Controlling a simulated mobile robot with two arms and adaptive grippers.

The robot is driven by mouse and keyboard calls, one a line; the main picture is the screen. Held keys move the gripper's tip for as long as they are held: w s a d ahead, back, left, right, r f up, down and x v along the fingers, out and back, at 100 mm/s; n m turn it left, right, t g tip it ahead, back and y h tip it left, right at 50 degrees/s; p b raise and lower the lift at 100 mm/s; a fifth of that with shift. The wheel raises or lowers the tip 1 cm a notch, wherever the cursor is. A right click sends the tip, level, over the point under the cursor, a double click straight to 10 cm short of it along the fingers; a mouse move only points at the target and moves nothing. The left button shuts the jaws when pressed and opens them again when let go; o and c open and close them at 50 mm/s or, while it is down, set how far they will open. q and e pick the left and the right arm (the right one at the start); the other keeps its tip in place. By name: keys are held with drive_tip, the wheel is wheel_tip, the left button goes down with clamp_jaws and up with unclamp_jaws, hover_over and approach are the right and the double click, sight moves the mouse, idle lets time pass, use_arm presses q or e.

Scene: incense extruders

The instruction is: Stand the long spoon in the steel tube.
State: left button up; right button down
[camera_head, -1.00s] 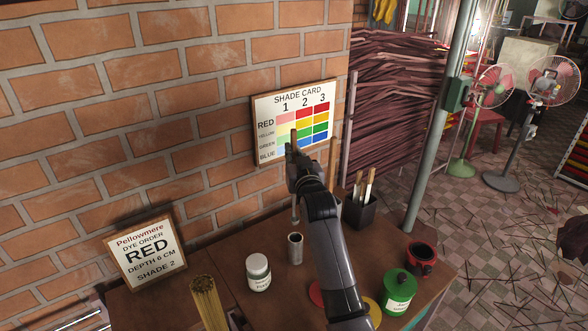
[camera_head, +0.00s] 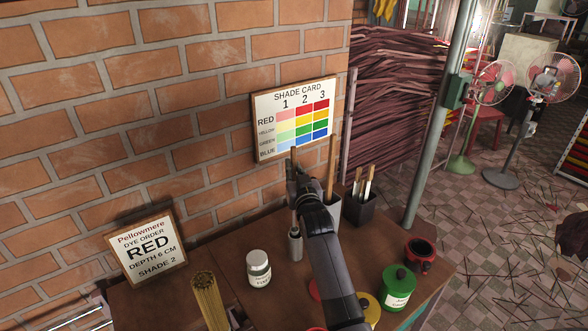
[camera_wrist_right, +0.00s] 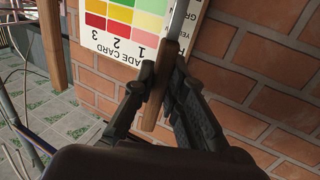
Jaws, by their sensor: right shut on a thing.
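My right gripper (camera_head: 294,178) is shut on the long spoon, with the brown wooden handle (camera_head: 293,153) sticking up above the fingers. In the right wrist view the fingers (camera_wrist_right: 165,80) close around the wooden handle (camera_wrist_right: 160,102), and the spoon's metal shaft (camera_wrist_right: 180,20) runs on beyond them. The spoon is about upright. Its shaft (camera_head: 294,219) comes down below the gripper to the mouth of the steel tube (camera_head: 296,248), which stands upright on the table. I cannot tell how far the lower end is inside. My left gripper is not in view.
A white-lidded jar (camera_head: 258,269) stands left of the tube, with a bundle of sticks (camera_head: 208,300) in front. The brick wall is behind.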

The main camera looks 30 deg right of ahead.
drive_tip(key=shift+f, duration=0.3)
drive_tip(key=c, duration=1.6)
unclamp_jaws()
drive_tip(key=shift+c, duration=0.2)
drive_tip(key=shift+r, duration=0.4)
drive_tip(key=shift+r+p, duration=0.45)
drive_tip(key=shift+r, duration=0.05)
drive_tip(key=b+v, duration=0.2)
drive_tip(key=v, duration=1)
drive_tip(key=shift+f+b, duration=0.3)
drive_tip(key=shift+b, duration=0.05)
